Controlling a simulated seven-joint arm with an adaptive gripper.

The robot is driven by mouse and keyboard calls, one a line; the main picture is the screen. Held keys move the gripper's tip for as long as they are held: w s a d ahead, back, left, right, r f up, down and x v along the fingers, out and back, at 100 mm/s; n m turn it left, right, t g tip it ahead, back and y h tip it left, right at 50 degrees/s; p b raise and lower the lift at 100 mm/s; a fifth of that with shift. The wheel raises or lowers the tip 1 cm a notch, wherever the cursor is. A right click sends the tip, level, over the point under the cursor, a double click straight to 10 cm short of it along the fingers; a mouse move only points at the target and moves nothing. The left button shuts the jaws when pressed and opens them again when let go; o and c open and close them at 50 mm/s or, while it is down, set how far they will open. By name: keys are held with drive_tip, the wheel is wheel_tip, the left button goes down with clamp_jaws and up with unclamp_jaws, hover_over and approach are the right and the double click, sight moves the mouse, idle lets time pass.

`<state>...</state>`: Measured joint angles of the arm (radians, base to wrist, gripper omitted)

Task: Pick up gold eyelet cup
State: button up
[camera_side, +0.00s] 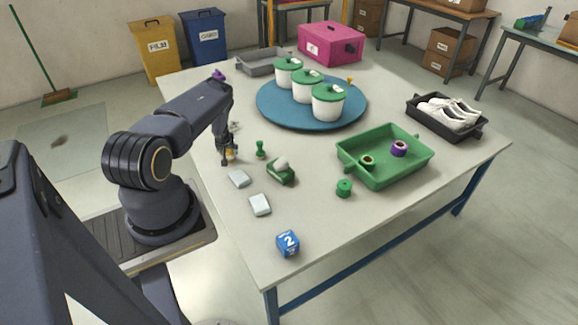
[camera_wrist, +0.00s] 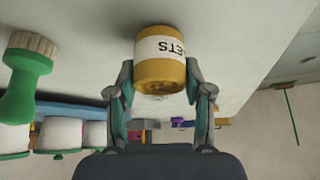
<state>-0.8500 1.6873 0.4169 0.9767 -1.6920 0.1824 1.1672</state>
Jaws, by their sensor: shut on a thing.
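The gold eyelet cup (camera_wrist: 160,75) is a small gold-yellow cylinder with a white label reading "ETS" in the wrist view. It sits between the two fingers of my gripper (camera_wrist: 160,100), which are shut on its sides. In the side view my gripper (camera_side: 230,157) points down at the table's left part, and only a little of the gold cup (camera_side: 232,151) shows between the fingers. I cannot tell whether the cup touches the table.
A grey block (camera_side: 238,178) lies just in front. A green tray (camera_side: 384,160) and a blue turntable (camera_side: 270,113) with white pots lie further right. The table's left edge is near.

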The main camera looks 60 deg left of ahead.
drive_tip(key=shift+c, duration=0.7)
